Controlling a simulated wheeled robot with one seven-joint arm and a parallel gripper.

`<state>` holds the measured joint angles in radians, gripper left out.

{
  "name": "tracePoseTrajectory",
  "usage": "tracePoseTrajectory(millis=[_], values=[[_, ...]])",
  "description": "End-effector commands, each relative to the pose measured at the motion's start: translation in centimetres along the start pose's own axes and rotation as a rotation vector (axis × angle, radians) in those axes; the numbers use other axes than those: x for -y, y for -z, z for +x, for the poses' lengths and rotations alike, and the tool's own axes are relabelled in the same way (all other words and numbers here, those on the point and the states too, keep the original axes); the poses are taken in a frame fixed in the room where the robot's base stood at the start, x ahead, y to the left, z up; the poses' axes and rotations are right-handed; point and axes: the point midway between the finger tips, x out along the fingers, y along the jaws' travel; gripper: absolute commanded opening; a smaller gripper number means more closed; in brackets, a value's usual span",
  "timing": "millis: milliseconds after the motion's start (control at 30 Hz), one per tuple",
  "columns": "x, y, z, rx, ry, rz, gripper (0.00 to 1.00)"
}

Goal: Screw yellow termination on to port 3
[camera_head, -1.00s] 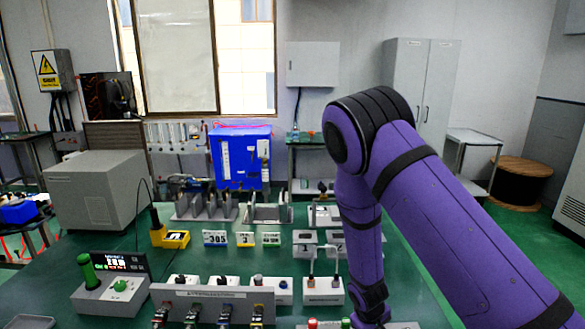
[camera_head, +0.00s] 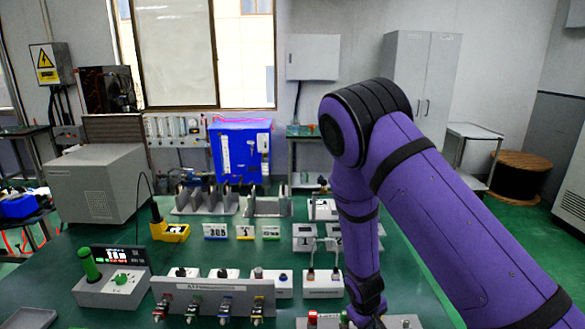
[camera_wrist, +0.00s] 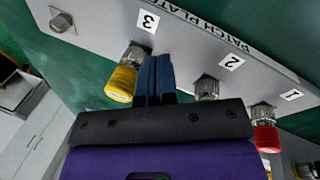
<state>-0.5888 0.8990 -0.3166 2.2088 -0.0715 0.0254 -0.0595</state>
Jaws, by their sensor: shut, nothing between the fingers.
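The patch plate (camera_wrist: 190,38) runs diagonally across the wrist view, with ports labelled 3, 2 and 1 from left to right. The yellow termination (camera_wrist: 121,83) is in line with the metal connector at port 3 (camera_wrist: 135,54) and appears seated on it. My gripper (camera_wrist: 155,62) has its dark blue fingers shut together, empty, just right of the yellow termination. Port 2 (camera_wrist: 207,86) is a bare metal connector, partly hidden by my gripper body. A red termination (camera_wrist: 265,138) is at port 1. In the head view my fingertips are not visible.
Another metal connector (camera_wrist: 62,21) stands at the plate's left end. In the head view, a grey panel with coloured connectors (camera_head: 213,297) and a control box with a green handle (camera_head: 112,287) stand left of my arm. Small white boxes (camera_head: 322,283) stand behind.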

Motion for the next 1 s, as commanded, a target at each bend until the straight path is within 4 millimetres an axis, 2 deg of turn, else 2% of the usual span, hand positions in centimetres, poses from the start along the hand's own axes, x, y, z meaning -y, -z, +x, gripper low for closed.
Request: tracePoseTrajectory(millis=[533, 1000], values=[[-1.3, 0.0, -5.1, -0.001, 0.000, -0.002, 0.00], [-1.5, 0.0, -6.0, -0.002, 0.003, 0.004, 0.00]])
